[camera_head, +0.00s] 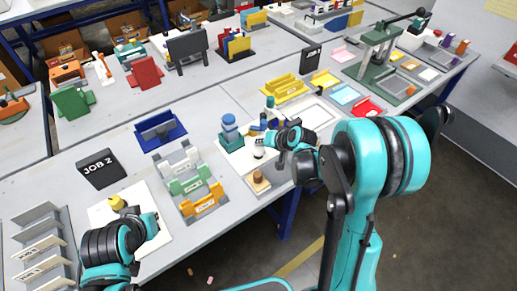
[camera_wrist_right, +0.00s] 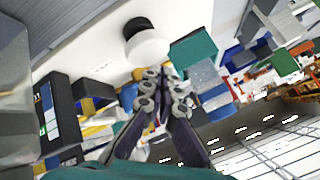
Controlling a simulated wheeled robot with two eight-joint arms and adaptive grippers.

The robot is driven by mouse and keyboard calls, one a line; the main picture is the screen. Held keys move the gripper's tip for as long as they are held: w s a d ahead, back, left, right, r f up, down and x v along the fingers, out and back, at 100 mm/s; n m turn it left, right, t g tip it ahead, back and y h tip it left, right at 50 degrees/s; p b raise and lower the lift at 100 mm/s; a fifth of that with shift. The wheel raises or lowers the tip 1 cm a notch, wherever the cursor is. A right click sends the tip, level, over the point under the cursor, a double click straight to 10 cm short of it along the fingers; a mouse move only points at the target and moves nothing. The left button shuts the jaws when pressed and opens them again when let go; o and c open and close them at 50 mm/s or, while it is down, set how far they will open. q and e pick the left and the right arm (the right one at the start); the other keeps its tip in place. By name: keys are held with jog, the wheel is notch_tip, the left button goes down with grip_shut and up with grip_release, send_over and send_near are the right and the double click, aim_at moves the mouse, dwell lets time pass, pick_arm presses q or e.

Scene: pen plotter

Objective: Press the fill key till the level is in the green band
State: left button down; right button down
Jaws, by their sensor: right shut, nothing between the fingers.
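My right gripper (camera_head: 279,157) is over the near edge of the middle table. In the right wrist view its fingers (camera_wrist_right: 165,82) are together and empty, close to a white round part with a black top (camera_wrist_right: 147,42). That white part also shows in the head view (camera_head: 258,148), left of the gripper, beside a teal and blue device (camera_head: 230,134). A dark box (camera_wrist_right: 60,108) with white, blue and small green patches stands at the left of the wrist view. I cannot make out the fill key or the level for certain. My left gripper (camera_head: 150,226) is low at the left, its fingers unclear.
Grey, green and orange holders (camera_head: 190,187) stand left of the device. A wooden block with a brown knob (camera_head: 259,182) lies near the front edge. A JOB 2 sign (camera_head: 100,168), a blue tray (camera_head: 160,131) and a yellow rack (camera_head: 285,88) stand around.

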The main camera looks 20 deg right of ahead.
aim_at(260, 150)
jog(key=shift+f, duration=0.15)
dwell(0.8)
jog(key=shift+f+b, duration=0.25)
jog(key=shift+b, duration=0.2)
jog(key=shift+f+b, duration=0.65)
jog(key=shift+f, duration=0.1)
dwell(0.5)
jog(key=shift+r, duration=0.15)
jog(key=shift+r+p, duration=0.85)
jog(key=shift+r, duration=0.15)
notch_tip(260, 150, up, 5)
jog(key=p, duration=0.4)
jog(key=shift+r, duration=0.1)
